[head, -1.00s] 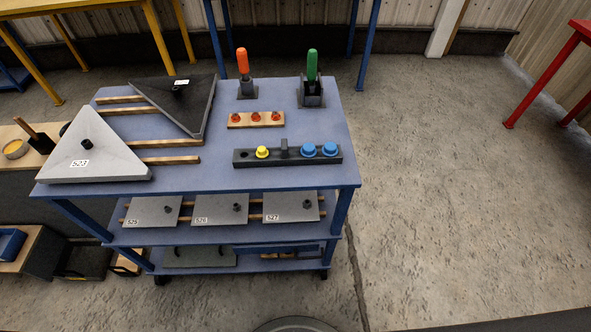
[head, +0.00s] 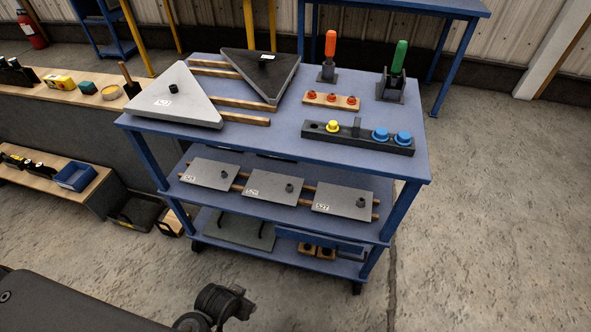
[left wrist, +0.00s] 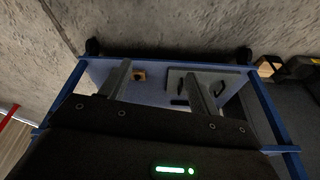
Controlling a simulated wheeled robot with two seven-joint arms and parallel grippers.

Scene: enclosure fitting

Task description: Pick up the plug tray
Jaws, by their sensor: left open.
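The plug tray, a long dark tray (head: 345,143), lies on the blue cart's top near its front right edge. It holds one yellow plug (head: 332,126) and two blue plugs (head: 381,135), with an upright dark tab between them and an empty hole at its left end. My left gripper (left wrist: 158,72) is open and empty in the left wrist view, its fingers in front of the cart's lower shelf. It is apart from the tray, which I cannot make out in that view. My right gripper is in neither view.
The blue cart (head: 405,172) also carries grey triangular plates (head: 180,100), a wooden strip with red knobs (head: 331,101), and orange (head: 330,44) and green (head: 399,57) handled tools. Labelled grey panels (head: 272,187) lie on its middle shelf. The floor on the right is clear.

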